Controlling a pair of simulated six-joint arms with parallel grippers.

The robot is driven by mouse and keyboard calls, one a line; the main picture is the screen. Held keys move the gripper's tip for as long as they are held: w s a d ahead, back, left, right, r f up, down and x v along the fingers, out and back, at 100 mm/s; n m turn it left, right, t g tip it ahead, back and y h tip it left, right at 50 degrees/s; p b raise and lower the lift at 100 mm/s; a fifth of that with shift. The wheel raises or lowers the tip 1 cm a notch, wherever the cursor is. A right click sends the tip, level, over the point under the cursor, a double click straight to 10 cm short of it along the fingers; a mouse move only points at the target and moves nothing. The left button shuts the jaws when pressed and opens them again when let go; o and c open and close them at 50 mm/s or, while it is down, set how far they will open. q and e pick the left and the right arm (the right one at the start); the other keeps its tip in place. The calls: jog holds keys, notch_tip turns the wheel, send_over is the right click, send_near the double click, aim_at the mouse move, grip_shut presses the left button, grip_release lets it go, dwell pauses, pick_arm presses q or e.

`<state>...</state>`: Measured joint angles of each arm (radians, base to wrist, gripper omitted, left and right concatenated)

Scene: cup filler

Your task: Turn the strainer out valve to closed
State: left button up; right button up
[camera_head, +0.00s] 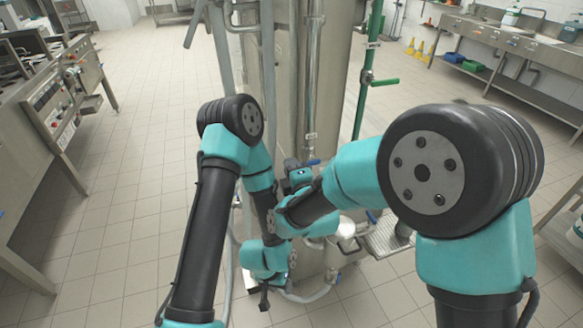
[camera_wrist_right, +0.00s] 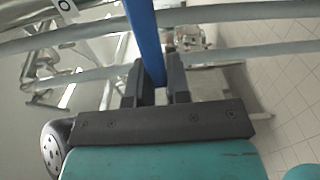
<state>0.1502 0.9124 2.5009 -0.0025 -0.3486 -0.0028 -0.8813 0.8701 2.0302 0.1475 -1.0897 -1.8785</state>
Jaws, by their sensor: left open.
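A blue valve handle (camera_wrist_right: 143,35) runs down between the two dark fingers of my right gripper (camera_wrist_right: 160,85) in the right wrist view. The fingers lie close along both its sides and appear shut on it. In the head view a blue handle (camera_head: 313,162) shows beside my right gripper (camera_head: 300,168), in front of the steel tank; the fingertips are partly hidden there. I cannot read which valve it is. My left gripper (camera_head: 264,296) is low in the head view, near the tank's foot, open, with nothing seen between its fingers.
The tall steel tank (camera_head: 335,90) stands in the middle with hoses and pipes around it. A green pipe with a green valve handle (camera_head: 385,82) is at its right. A drain grate (camera_head: 388,238) is low right. Tiled floor (camera_head: 120,200) is clear at left.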

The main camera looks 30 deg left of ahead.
jog(key=o, duration=0.4)
jog(key=shift+s+d, duration=0.1)
jog(key=v, duration=1.7)
jog(key=shift+s+r, duration=0.1)
